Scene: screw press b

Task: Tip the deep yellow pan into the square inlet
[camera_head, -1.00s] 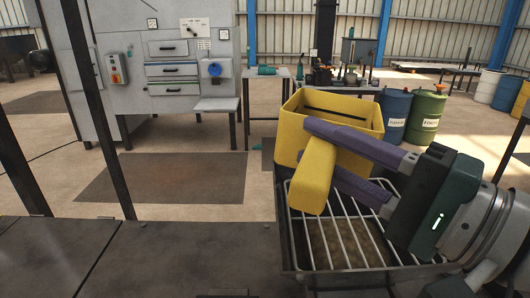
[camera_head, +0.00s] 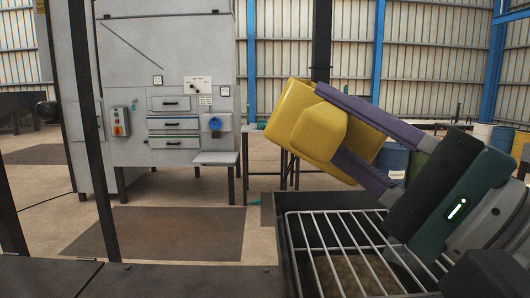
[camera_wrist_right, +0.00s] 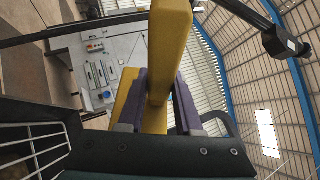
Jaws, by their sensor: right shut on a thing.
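The deep yellow pan (camera_head: 288,115) hangs strongly tilted in the air in the head view. Its open mouth is turned out of sight, so its inside is hidden. My right gripper (camera_head: 330,126) is shut on the pan's thick yellow handle, one purple finger on each side. In the right wrist view the handle (camera_wrist_right: 168,45) stands between the fingers, with part of the pan (camera_wrist_right: 125,95) behind it. The square inlet (camera_head: 284,245) has a dark rim and a wire grid, with brown material below. The pan is above its far side, apart from it. My left gripper is not in view.
A grey cabinet (camera_head: 175,60) with drawers stands at the back left. Dark posts (camera_head: 100,150) rise at the left. A dark flat surface (camera_head: 170,280) lies left of the inlet. Blue and green drums stand partly hidden behind my right arm.

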